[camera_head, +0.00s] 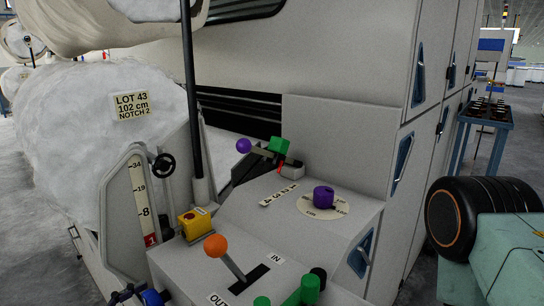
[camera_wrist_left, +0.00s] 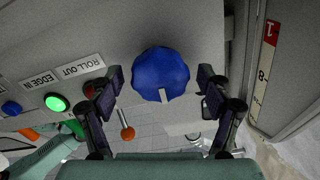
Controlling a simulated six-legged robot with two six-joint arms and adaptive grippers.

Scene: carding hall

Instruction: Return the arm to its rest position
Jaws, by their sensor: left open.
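My left gripper (camera_wrist_left: 158,78) is open in the wrist view, one dark finger on each side of a blue knob (camera_wrist_left: 161,72) with a white pointer mark. A gap shows between the knob and each finger. In the head view only a small dark part of the gripper (camera_head: 126,296) shows at the bottom left, beside the blue knob (camera_head: 151,298); the rest of that arm is out of frame. My right gripper is in neither view.
The console carries an orange-ball lever (camera_head: 216,246), yellow button box (camera_head: 194,224), purple dial (camera_head: 323,197) and purple-ball lever (camera_head: 244,146). A lit green button (camera_wrist_left: 55,103) is left of the gripper. A scale plate (camera_head: 143,200) and handwheel (camera_head: 163,165) stand close by.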

